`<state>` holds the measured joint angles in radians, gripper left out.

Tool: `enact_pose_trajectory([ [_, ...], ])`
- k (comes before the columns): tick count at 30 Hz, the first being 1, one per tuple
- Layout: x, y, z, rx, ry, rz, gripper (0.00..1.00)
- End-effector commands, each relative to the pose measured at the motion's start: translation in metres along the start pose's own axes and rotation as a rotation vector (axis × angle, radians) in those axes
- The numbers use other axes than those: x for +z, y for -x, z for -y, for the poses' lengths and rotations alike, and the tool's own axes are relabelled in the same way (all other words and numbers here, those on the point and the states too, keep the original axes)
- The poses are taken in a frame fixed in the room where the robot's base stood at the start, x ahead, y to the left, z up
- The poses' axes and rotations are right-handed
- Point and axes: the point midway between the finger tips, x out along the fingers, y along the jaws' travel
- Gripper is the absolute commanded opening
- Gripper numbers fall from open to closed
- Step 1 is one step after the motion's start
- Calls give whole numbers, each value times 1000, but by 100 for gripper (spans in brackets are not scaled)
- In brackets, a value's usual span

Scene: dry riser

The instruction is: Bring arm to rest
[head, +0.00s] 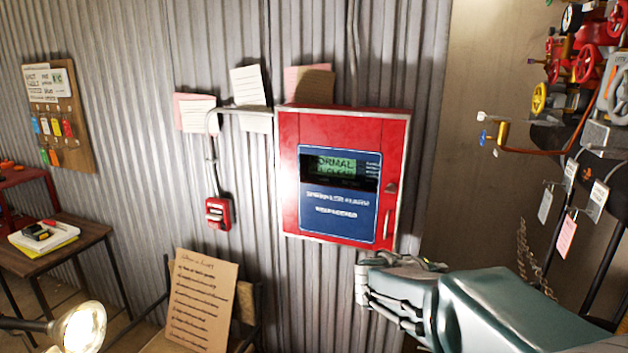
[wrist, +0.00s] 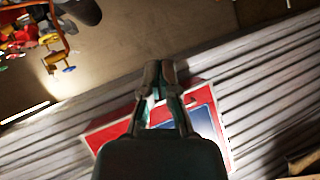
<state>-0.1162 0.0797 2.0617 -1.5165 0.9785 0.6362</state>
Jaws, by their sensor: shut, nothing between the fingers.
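My gripper (head: 364,285) is in the lower right of the head view, just below the red alarm panel, pointing left and empty. In the wrist view my gripper (wrist: 160,68) has its fingertips together, with the red panel (wrist: 108,131) partly hidden behind it. In the head view the red alarm panel (head: 340,124) is shut on the corrugated wall. Its display (head: 335,168) reads "NORMAL", with a further line that looks like "ALL CLEAR". I cannot tell whether the gripper touches the wall.
A red pull box (head: 218,213) sits left of the panel. Red and yellow valves (head: 580,60) with hanging tags are at the right. A handwritten board (head: 200,300) stands below, a lamp (head: 82,326) is lower left, and a wooden table (head: 75,245) is at the left.

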Motion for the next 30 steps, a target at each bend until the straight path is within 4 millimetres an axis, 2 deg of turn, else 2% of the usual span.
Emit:
enact_pose_trajectory([
  [1, 20, 9, -4, -49, -41, 33, 0],
  [6, 77, 43, 6, -241, -160, 126, 0],
  [12, 127, 90, 29, -485, -308, 169, 0],
  [15, 145, 117, 43, -609, -386, 165, 0],
  [19, 161, 152, 61, -768, -488, 133, 0],
  [24, 170, 190, 78, -932, -596, 69, 0],
  [30, 171, 206, 85, -1003, -642, 36, 0],
])
